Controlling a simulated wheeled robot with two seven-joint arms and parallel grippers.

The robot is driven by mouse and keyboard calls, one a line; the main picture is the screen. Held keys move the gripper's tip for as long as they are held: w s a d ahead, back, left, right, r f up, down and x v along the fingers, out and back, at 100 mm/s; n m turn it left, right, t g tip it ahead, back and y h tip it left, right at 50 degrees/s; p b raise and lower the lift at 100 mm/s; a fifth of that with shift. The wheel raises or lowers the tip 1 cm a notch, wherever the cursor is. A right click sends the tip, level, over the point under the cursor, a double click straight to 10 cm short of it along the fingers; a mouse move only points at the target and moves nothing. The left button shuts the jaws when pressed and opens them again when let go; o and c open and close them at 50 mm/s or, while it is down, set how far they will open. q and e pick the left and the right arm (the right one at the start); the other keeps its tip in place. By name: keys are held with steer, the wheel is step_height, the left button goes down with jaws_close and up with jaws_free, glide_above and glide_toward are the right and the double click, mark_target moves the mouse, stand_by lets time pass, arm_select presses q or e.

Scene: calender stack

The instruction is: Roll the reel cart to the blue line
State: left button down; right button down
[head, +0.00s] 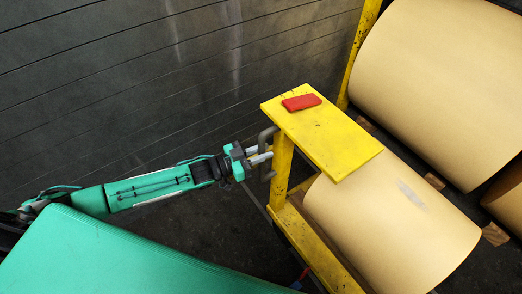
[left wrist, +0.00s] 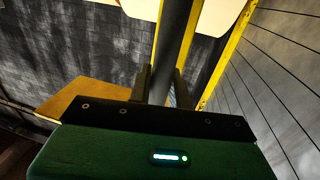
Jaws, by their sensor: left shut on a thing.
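The yellow reel cart (head: 325,132) stands right of centre in the head view, with a flat top plate and a yellow frame. A large tan paper reel (head: 390,215) lies under and beside the plate. My left gripper (head: 263,158) is at the cart's near-left post and shut on its dark handle (head: 267,137). In the left wrist view the dark handle bar (left wrist: 172,50) runs between the two fingers of my left gripper (left wrist: 162,82). My right gripper is not in view. I cannot make out a blue line for certain.
A red block (head: 301,102) lies on the cart's top plate. Another big tan reel (head: 445,80) rests behind, with small wooden chocks (head: 495,234) on the floor. A grey slatted wall (head: 120,90) fills the upper left.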

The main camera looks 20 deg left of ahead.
arm_select(q)
steer(key=shift+s+d, duration=0.55)
steer(key=shift+d, duration=0.1)
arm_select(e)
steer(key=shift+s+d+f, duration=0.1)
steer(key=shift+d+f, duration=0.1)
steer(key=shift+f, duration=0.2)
arm_select(q)
steer(key=c, duration=1.3)
jaws_free()
steer(key=shift+w+a, duration=0.1)
steer(key=shift+c, duration=0.2)
steer(key=shift+a, duration=0.1)
